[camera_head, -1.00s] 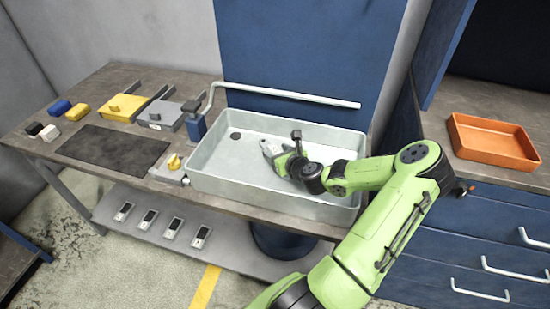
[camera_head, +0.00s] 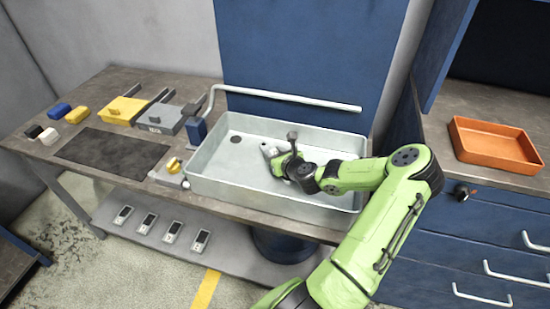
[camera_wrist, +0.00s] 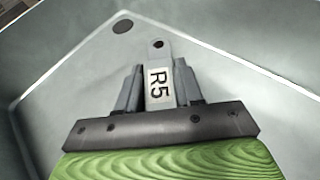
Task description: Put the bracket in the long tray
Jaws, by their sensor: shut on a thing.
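A grey metal bracket (camera_wrist: 158,60) with a hole near its end and a white label reading R5 is in the wrist view. My gripper (camera_wrist: 159,88) is shut on it, one finger on each side of the label. In the head view my gripper (camera_head: 270,155) is over the inside of the large pale grey basin (camera_head: 210,186); the bracket is too small there to make out clearly. Whether the bracket touches the basin floor I cannot tell. An orange tray (camera_head: 490,158) sits on the right counter, empty.
A pipe (camera_head: 290,97) runs above the basin's back edge. Yellow (camera_head: 120,110) and grey (camera_head: 165,115) boxes, a dark mat (camera_head: 112,152) and several small blocks are on the bench at left. Blue drawers (camera_head: 470,230) stand under the right counter.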

